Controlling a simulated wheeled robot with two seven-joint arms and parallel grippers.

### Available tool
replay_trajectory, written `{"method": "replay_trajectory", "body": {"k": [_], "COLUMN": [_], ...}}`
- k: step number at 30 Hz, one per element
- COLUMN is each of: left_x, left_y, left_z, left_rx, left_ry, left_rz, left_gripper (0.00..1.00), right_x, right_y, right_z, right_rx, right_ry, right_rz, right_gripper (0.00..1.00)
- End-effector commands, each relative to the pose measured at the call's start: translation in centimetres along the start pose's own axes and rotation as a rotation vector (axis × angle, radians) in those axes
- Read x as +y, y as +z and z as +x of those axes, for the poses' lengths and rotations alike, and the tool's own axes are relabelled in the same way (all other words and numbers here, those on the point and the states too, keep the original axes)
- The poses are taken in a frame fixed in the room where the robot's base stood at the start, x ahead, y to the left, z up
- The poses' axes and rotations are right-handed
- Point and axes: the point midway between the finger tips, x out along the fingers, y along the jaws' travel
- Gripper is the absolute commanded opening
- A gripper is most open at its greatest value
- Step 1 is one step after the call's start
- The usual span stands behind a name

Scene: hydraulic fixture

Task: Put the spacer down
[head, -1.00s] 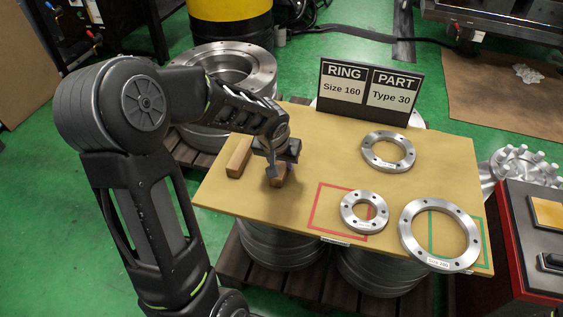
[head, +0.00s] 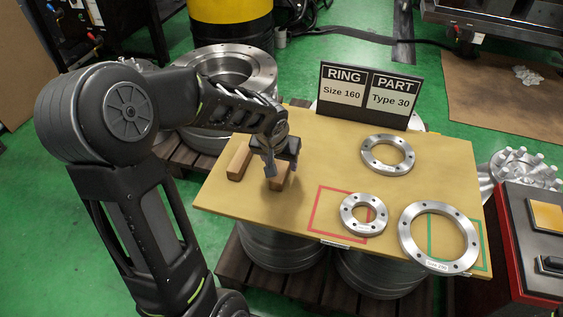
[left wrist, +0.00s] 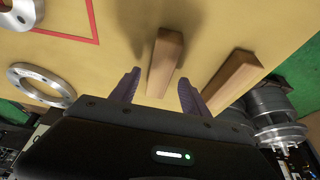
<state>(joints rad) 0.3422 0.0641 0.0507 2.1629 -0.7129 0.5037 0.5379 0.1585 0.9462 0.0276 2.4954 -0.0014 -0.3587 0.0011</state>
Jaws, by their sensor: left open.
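Two wooden spacer blocks lie on the tan board (head: 300,180) at its left part. One spacer (head: 238,160) lies at the left, apart from my gripper. The other spacer (head: 279,180) is below my left gripper (head: 276,170), partly hidden by it in the head view. In the left wrist view this spacer (left wrist: 166,62) rests between and beyond the two spread fingers, with a gap to each. The left spacer also shows in the left wrist view (left wrist: 232,78), right of the fingers. My left gripper is open. My right gripper is not in view.
Three metal rings lie on the board: a small one (head: 348,213) over the red square, a large one (head: 408,240) over the green square, and one (head: 365,160) near the back. A sign (head: 369,95) stands at the back edge.

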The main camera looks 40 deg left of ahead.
Motion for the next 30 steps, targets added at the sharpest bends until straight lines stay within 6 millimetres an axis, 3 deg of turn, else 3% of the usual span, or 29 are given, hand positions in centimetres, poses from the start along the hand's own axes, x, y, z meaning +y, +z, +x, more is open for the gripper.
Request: {"method": "replay_trajectory", "body": {"k": [1, 6, 12, 17, 30], "left_x": [0.0, 0.0, 0.0, 0.0, 0.0], "left_y": [-0.2, -0.2, -0.1, 0.0, 0.0], "left_z": [-1.5, -5.2, -8.3, -9.1, -9.1], "left_rx": [0.004, 0.004, 0.003, 0.000, 0.000], "left_ry": [0.000, 0.001, 0.000, 0.001, 0.000], "left_rz": [0.000, -0.001, 0.000, 0.000, 0.000], "left_gripper": [0.54, 0.54, 0.54, 0.54, 0.54], "right_x": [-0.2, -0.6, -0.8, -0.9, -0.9], "right_y": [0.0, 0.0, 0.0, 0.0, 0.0], "right_z": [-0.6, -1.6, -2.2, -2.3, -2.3], "right_rx": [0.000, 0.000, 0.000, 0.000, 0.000], "right_ry": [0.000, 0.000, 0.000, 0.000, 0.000], "right_rz": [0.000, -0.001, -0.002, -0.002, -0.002], "right_gripper": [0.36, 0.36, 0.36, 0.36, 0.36]}}
